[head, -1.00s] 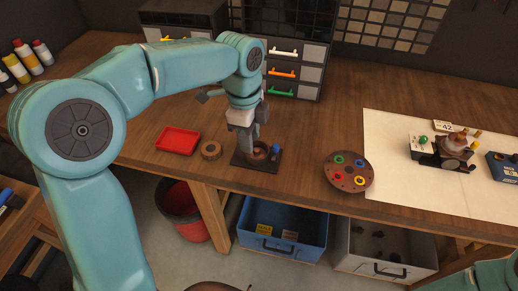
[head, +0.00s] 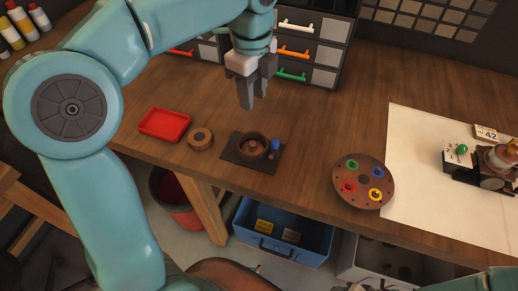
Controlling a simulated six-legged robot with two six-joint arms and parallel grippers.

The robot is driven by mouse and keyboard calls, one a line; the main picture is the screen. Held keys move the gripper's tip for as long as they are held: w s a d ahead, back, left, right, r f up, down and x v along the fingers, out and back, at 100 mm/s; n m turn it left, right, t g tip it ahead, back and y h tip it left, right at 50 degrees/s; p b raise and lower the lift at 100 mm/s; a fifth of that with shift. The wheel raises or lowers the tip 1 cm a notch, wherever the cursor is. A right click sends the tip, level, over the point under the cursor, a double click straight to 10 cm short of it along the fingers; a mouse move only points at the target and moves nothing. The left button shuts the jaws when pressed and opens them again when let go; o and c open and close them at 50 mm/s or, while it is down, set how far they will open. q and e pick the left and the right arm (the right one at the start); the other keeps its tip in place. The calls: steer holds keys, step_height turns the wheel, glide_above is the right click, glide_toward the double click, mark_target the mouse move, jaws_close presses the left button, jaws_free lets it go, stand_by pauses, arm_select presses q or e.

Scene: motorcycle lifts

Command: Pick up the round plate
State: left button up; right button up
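The round plate (head: 348,200) is a brown disc with small holes and several coloured rings on it: green, yellow and red. It lies flat on the wooden bench, partly over the left edge of the white sheet. My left gripper (head: 254,101) is above the bench, to the left of the plate and farther back. Its fingers point down, look apart, and hold nothing. It does not touch the plate. Part of my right arm shows at the bottom right edge; its gripper is out of view.
A dark square base with a round cup (head: 251,146) and a blue knob sits below my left gripper. A brown ring (head: 200,138) and red tray (head: 164,125) lie left of it. A small machine (head: 492,167) stands on the white sheet (head: 440,212). Drawers (head: 318,30) stand behind.

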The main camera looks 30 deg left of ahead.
arm_select(q)
step_height(320, 180, down, 6)
steer(key=s, duration=0.2)
glide_above(253, 144)
step_height(253, 144, down, 4)
steer(key=shift+w+d+f+b, duration=0.15)
steer(key=shift+f+b, duration=0.1)
steer(key=shift+b, duration=0.15)
steer(key=shift+s+a+f, duration=0.2)
steer(key=shift+s+f, duration=0.25)
steer(key=shift+s, duration=0.05)
steer(key=f, duration=0.2)
steer(key=w+f, duration=0.1)
steer(key=f, duration=0.1)
steer(key=shift+w+d+f, duration=0.1)
steer(key=shift+d, duration=0.05)
steer(key=shift+f, duration=0.25)
steer(key=shift+s, duration=0.35)
steer(key=shift+w+f, duration=0.1)
steer(key=shift+w, duration=0.15)
steer(key=c, duration=0.5)
jaws_close()
steer(key=shift+s, duration=0.15)
